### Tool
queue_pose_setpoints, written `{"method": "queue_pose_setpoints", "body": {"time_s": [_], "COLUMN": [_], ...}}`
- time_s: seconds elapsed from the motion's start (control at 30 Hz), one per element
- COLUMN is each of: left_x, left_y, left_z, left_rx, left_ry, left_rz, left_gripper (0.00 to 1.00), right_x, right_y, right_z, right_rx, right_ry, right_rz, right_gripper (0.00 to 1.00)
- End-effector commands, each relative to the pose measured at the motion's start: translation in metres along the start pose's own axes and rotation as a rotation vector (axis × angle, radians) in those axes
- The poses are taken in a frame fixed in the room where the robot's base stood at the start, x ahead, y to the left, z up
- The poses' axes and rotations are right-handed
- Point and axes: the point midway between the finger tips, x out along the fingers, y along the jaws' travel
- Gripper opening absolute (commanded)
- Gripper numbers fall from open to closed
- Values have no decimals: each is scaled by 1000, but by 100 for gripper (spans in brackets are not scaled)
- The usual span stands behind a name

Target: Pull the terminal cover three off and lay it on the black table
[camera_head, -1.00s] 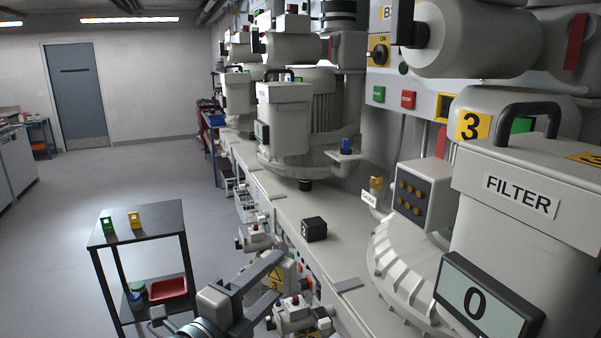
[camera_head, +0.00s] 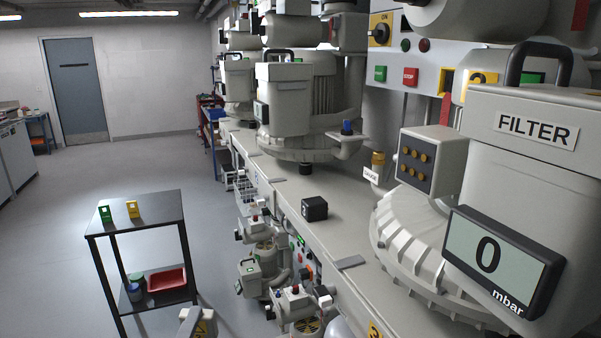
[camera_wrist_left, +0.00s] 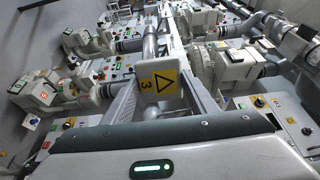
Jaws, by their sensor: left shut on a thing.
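In the left wrist view, terminal cover three (camera_wrist_left: 158,82), a pale cap with a yellow label bearing a triangle and "3", sits between the two fingers of my left gripper (camera_wrist_left: 160,92). The gripper is shut on it. In the head view, a pale piece with a yellow label, apparently this cover (camera_head: 199,322), shows at the bottom edge, cut off by the frame. The gripper itself is mostly out of that view. The black table (camera_head: 160,208) stands at the left, up and left of the cover. My right gripper is not in view.
A green piece (camera_head: 105,213) and a yellow piece (camera_head: 133,209) stand on the table's far left part; its right part is bare. A red tray (camera_head: 166,279) is on the lower shelf. The blower bench (camera_head: 340,235) runs along the right, with a small black block (camera_head: 314,208) on it.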

Motion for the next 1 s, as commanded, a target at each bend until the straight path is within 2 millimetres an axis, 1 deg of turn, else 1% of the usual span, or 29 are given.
{"method": "queue_pose_setpoints", "body": {"time_s": [0.4,0.57,0.67,0.77,1.0], "left_x": [-2,-9,-20,-36,-76], "left_y": [2,6,12,20,34], "left_z": [2,2,2,1,1], "left_rx": [0,-3,-5,-7,-5], "left_ry": [-7,-6,-6,-6,-6], "left_rz": [-1,0,1,2,2], "left_gripper": [17,17,17,17,17], "right_x": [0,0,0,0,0], "right_y": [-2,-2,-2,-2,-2], "right_z": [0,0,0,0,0], "right_rx": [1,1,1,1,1], "right_ry": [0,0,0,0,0], "right_rz": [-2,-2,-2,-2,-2], "right_gripper": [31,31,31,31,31]}}
